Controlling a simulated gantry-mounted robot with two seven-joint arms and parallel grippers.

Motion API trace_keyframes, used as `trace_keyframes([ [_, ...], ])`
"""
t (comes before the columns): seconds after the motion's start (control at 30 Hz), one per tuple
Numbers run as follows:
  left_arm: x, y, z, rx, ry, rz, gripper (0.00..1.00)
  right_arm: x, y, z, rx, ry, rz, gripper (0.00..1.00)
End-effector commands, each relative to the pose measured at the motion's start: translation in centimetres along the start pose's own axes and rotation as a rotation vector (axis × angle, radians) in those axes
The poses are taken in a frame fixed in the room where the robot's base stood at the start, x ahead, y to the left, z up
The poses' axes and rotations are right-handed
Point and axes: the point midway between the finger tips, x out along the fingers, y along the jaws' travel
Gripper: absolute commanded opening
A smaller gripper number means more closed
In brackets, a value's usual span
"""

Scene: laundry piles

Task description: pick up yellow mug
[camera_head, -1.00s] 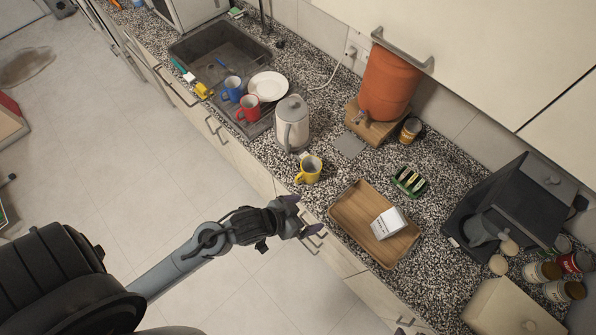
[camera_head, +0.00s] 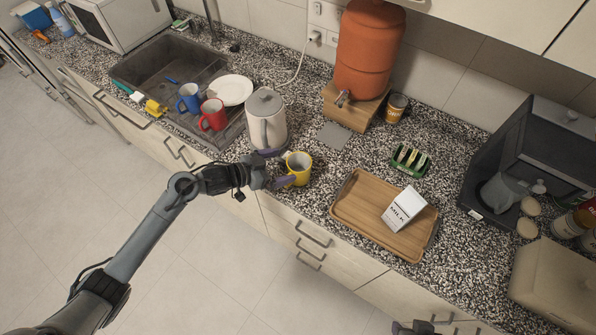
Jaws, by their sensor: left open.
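The yellow mug (camera_head: 301,171) stands upright on the speckled counter, between the kettle and the wooden tray. My left gripper (camera_head: 279,168) is at the mug's left side, with one finger near the mug's back left and the other in front of its lower left. The fingers are spread open. I cannot tell whether they touch the mug. The mug's left side is partly hidden by the gripper. A dark piece at the bottom edge may belong to my right arm, but its fingers are not clear.
A white kettle (camera_head: 266,119) stands close behind the gripper. A wooden tray (camera_head: 350,212) with a milk carton (camera_head: 404,209) lies to the right. Red (camera_head: 212,115) and blue (camera_head: 189,98) mugs stand by the sink at left. A grey mat (camera_head: 334,135) lies behind the mug.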

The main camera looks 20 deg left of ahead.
Motion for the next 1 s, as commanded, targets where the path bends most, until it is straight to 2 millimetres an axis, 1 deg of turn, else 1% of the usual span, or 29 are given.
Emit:
trace_keyframes([
  [0.03,0.7,0.0,-0.1,-0.003,0.001,-0.001,1.00,0.0,0.0,0.0,-0.002,0.000,0.001,0.44],
  [0.1,1.4,0.0,0.0,-0.001,0.000,0.000,1.00,0.0,0.1,0.0,-0.003,0.000,0.002,0.44],
  [0.37,2.8,0.1,0.0,-0.002,0.000,0.000,1.00,0.0,0.0,0.0,-0.003,0.000,0.001,0.44],
  [0.6,5.9,0.4,0.0,-0.002,0.000,0.000,1.00,-0.1,-0.1,-0.1,0.001,0.001,-0.003,0.44],
  [0.7,6.8,0.3,0.1,-0.001,0.000,-0.001,1.00,-0.1,-0.1,-0.1,0.003,0.001,-0.004,0.44],
  [0.8,7.2,0.3,0.1,0.000,0.000,-0.001,1.00,-0.1,-0.2,-0.1,0.005,0.001,-0.005,0.44],
  [1.0,7.3,0.3,0.1,0.000,-0.001,-0.001,1.00,0.0,-0.2,-0.1,0.006,0.001,-0.006,0.44],
])
